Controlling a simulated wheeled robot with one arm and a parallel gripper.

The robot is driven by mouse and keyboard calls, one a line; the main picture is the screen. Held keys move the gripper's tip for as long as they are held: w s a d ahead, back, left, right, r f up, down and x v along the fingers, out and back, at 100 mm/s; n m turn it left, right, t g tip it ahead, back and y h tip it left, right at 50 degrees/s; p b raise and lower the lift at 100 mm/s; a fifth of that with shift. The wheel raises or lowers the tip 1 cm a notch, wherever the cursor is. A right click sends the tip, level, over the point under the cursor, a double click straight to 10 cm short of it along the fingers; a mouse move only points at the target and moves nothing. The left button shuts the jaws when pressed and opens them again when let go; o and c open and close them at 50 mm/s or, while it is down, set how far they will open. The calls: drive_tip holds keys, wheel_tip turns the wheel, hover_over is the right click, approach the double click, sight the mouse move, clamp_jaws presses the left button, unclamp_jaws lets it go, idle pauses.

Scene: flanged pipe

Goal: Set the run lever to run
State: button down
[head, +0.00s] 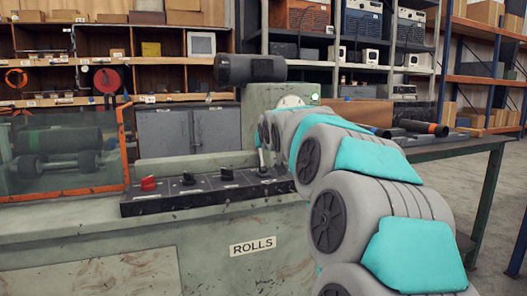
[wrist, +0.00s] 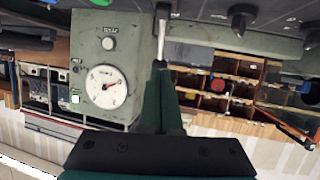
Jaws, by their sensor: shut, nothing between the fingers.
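A short pale lever (head: 262,158) stands at the right end of the black control panel (head: 205,190) on the green machine. In the wrist view, which looks upside down, the lever (wrist: 162,22) hangs from the top edge. My gripper (wrist: 164,68) is shut and empty, its dark green fingers together. Their tips lie at or very close to the lever's free end; I cannot tell whether they touch. In the head view my arm hides the gripper. The lever's position markings are too small to read.
A red knob (head: 149,183) and dark knobs (head: 188,178) sit left of the lever. A dial gauge (wrist: 107,87) is on the upright housing beside it. A guard with an orange frame (head: 125,150) stands at left. A workbench (head: 455,145) extends right.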

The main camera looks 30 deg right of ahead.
drive_tip(key=v, duration=0.6)
drive_tip(key=shift+s+r, duration=0.2)
drive_tip(key=shift+r, duration=0.15)
drive_tip(key=shift+a, duration=0.15)
drive_tip(key=s+a+f+n+g+y, duration=0.1)
drive_tip(key=s+a+f+g+y, duration=0.3)
drive_tip(key=a+f, duration=0.6)
drive_tip(key=s+a+f+n+g+y, duration=0.1)
drive_tip(key=s+a+f+n+g, duration=0.1)
drive_tip(key=s+a+f, duration=0.8)
drive_tip(key=s+a+f+g, duration=0.4)
drive_tip(key=s+f, duration=0.5)
drive_tip(key=s, duration=0.3)
drive_tip(key=s+a+f+n+g+y, duration=0.1)
drive_tip(key=s+a+f+g, duration=0.3)
drive_tip(key=s+f, duration=0.5)
drive_tip(key=s+a, duration=0.1)
drive_tip(key=s, duration=0.1)
drive_tip(key=shift+s, duration=0.35)
